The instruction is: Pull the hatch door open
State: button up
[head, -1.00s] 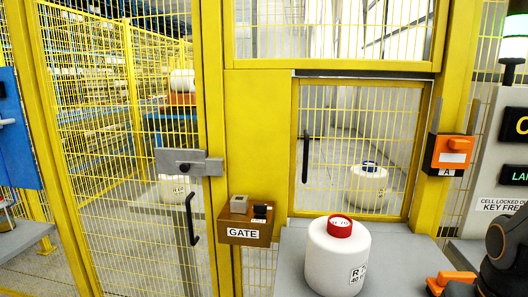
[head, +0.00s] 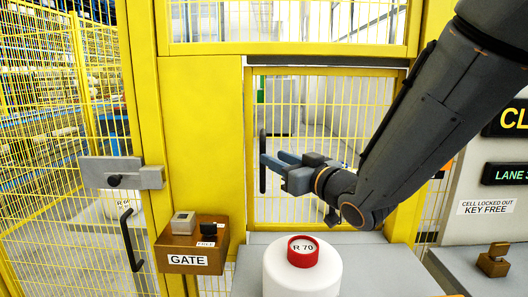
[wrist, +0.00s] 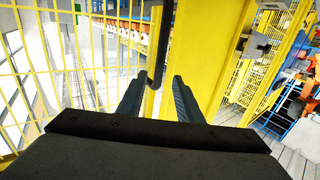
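The hatch door (head: 300,205) is a yellow-framed mesh panel and looks closed. Its black vertical handle (head: 262,165) is on the door's left side. My gripper (head: 273,166) reaches in from the right, level with the handle, its fingertips at or close to it. In the wrist view my gripper (wrist: 157,80) is open, with a finger on each side of the picture of the handle (wrist: 163,40). The handle's lower end shows between the fingertips. I cannot tell whether the fingers touch it or how deep it sits between them.
A white bobbin with a red cap (head: 303,251) stands on the grey shelf below the hatch. A brown GATE box (head: 191,244) is to its left. The gate (head: 65,215) with its grey latch (head: 120,173) is farther left. A grey panel (head: 500,150) stands right.

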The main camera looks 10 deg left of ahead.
jog(key=p+x, duration=0.2)
jog(key=x, duration=0.5)
jog(key=shift+w+a, duration=0.1)
jog(key=shift+w, duration=0.1)
grip_shut()
